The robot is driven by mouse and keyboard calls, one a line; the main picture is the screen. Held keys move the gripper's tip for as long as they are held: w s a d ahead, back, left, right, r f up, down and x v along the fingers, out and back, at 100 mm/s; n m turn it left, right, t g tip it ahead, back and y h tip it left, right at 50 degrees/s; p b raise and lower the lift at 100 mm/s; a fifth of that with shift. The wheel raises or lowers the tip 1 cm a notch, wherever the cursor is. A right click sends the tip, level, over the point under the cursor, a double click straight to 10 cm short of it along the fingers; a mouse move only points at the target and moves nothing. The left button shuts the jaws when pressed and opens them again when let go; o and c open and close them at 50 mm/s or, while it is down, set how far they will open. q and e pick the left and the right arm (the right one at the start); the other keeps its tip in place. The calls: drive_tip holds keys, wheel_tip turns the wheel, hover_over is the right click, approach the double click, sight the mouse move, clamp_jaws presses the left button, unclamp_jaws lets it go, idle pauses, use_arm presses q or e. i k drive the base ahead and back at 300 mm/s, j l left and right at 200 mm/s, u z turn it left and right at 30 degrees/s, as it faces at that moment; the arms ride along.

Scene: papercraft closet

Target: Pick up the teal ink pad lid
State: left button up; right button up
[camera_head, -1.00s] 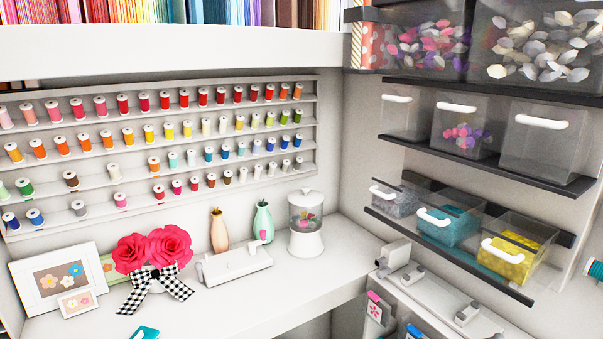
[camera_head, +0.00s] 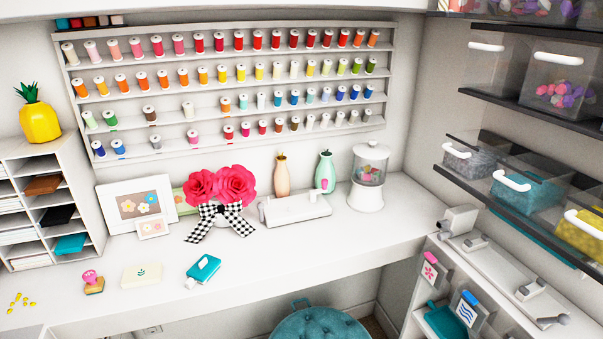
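A small teal block (camera_head: 203,267) with a white mark on top lies on the white desk, left of centre and in front of the flower pot. It looks like an ink pad with its teal lid; a pale part shows at its lower left edge. I cannot tell whether the lid sits loose or closed. Neither my left nor my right gripper is in view.
A stamp with a pink handle (camera_head: 93,281) and a cream block (camera_head: 142,275) lie left of the teal block. A teal stool (camera_head: 318,322) is below the desk edge. Bare desk lies around the teal block.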

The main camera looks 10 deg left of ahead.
sight(206, 265)
drive_tip(key=i+j+u, duration=0.15)
drive_tip(key=u, duration=0.2)
drive_tip(key=i+u, duration=0.15)
drive_tip(key=u, duration=0.2)
drive_tip(key=i+j+u, duration=0.1)
drive_tip(key=u, duration=0.25)
drive_tip(key=i, duration=0.1)
